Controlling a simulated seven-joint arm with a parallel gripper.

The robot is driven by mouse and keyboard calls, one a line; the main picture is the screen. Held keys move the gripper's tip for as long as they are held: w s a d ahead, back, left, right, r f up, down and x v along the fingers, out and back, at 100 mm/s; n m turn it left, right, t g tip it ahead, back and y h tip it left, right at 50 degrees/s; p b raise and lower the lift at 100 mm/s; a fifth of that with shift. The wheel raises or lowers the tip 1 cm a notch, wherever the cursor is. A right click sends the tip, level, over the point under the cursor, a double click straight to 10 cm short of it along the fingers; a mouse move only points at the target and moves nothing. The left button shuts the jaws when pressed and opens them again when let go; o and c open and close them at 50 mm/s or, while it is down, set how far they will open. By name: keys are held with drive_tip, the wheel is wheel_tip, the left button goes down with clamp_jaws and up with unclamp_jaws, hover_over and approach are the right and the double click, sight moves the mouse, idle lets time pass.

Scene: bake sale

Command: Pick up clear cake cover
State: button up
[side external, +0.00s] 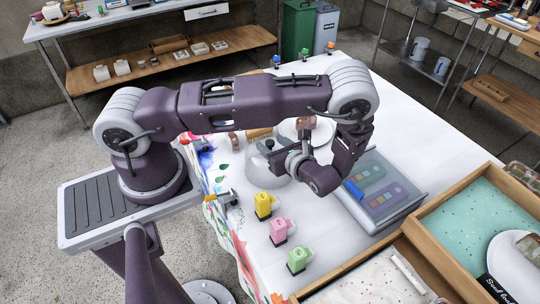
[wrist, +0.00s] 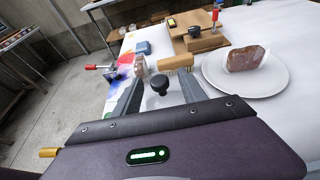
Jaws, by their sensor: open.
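The clear cake cover (side external: 258,168) is a pale see-through dome with a dark round knob on top. It stands on the white table left of my gripper in the side view. In the wrist view the dark knob (wrist: 160,84) shows between my two fingers, with the dome mostly hidden below by my gripper. My gripper (side external: 279,156) is open, its fingers at the top of the cover on either side of the knob. I see a gap between each finger and the knob in the wrist view.
A white plate (wrist: 273,86) with a brown cake piece (wrist: 246,58) stands close on the right. A clear-lidded case (side external: 408,205) and a wooden-framed tray (side external: 436,222) lie right.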

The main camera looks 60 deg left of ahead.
drive_tip(key=shift+a+f, duration=0.2)
drive_tip(key=shift+a, duration=0.45)
clamp_jaws()
idle(0.9)
